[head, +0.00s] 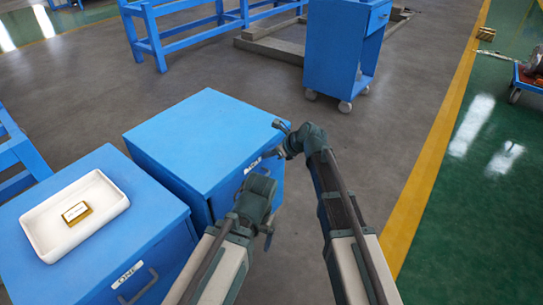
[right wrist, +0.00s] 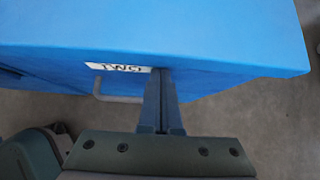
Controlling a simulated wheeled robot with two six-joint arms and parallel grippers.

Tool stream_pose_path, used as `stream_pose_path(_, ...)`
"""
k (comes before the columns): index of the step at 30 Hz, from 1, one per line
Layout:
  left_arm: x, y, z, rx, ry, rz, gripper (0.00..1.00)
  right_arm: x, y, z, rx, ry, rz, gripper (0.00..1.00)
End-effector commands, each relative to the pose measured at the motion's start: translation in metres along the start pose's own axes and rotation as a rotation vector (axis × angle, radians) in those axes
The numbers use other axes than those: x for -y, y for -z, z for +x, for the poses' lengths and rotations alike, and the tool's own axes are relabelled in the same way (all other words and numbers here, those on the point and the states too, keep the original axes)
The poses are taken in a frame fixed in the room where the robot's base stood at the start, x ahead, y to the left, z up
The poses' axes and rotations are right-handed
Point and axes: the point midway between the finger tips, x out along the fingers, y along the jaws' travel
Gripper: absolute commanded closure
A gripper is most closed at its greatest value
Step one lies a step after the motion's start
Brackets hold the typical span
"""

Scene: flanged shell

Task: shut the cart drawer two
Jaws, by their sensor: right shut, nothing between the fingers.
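The blue cart with drawer two (head: 205,135) stands in the middle left of the head view. Its front carries a white label (head: 252,165), which reads TWO upside down in the right wrist view (right wrist: 118,67). A grey bar handle (right wrist: 98,88) shows below that label. No clear gap shows around the drawer front, which is partly hidden by my arms. My right gripper (head: 270,154) is shut and empty, its fingers (right wrist: 160,75) at the drawer front by the label's end; contact cannot be told. My left gripper (head: 265,178) is close by, its fingers unclear.
A blue cart labelled ONE (head: 125,275) stands at the left front, with a white tray (head: 110,205) holding a small gold-coloured box (head: 76,212). A wheeled blue cart (head: 335,45) stands farther back. Grey floor is clear to the right, up to a yellow line (head: 435,155).

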Motion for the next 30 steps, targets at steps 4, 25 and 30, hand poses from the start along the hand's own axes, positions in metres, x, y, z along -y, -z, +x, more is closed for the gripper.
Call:
stream_pose_path(4,0.000,0.000,0.000,0.000,0.000,0.000,0.08,0.001,-0.004,0.002,0.012,0.001,0.000,1.00)
stream_pose_path(25,0.005,-0.004,-0.060,0.001,-0.005,-0.005,0.08,0.000,0.024,-0.110,0.003,-0.001,-0.001,1.00)
stream_pose_path(30,0.006,-0.004,-0.069,0.001,-0.008,-0.006,0.08,0.000,0.025,-0.123,0.002,-0.002,-0.002,1.00)
